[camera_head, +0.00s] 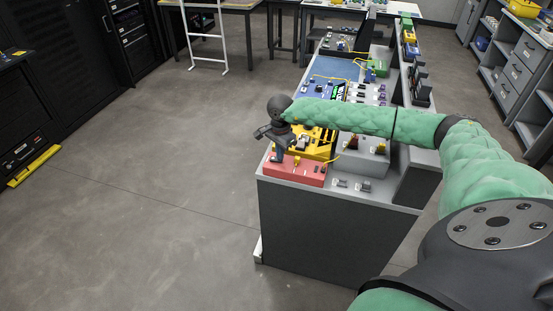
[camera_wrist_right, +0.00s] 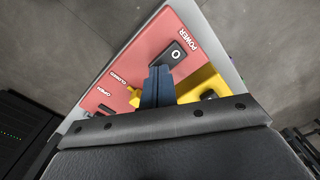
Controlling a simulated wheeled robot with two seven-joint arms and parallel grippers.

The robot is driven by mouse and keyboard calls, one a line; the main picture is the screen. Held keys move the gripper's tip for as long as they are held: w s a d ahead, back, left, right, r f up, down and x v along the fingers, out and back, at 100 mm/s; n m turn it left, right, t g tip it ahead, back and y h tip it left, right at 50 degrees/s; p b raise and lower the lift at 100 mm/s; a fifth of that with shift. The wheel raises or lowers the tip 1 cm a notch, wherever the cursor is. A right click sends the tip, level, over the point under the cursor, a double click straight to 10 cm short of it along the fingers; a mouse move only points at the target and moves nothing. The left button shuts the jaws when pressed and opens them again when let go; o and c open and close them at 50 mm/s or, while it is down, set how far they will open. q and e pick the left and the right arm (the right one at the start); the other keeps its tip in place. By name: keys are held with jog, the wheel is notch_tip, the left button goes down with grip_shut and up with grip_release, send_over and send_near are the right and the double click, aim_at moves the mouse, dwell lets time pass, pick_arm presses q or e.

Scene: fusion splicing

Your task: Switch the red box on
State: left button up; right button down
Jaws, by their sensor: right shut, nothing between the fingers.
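The red box (camera_head: 300,172) sits at the near left corner of the grey bench. In the right wrist view its red top (camera_wrist_right: 125,63) carries the labels POWER, CLOSED and OPEN. A black rocker switch (camera_wrist_right: 175,54) marked "O" sits beside the word POWER; part of it lies behind the fingertips. My right gripper (camera_head: 277,156) is over the left side of the red box. Its dark fingers (camera_wrist_right: 160,72) are shut and empty, with the tips at the near edge of the switch. Whether they touch it I cannot tell. My left gripper is not in view.
A yellow box (camera_head: 322,150) stands right behind the red box, and a grey box (camera_head: 362,157) with switches stands to the right. More devices and yellow cables run along the bench (camera_head: 375,190).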

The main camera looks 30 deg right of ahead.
jog(key=shift+f, duration=0.3)
jog(key=shift+r, duration=0.15)
jog(key=shift+r+p, duration=0.35)
jog(key=shift+r, duration=3)
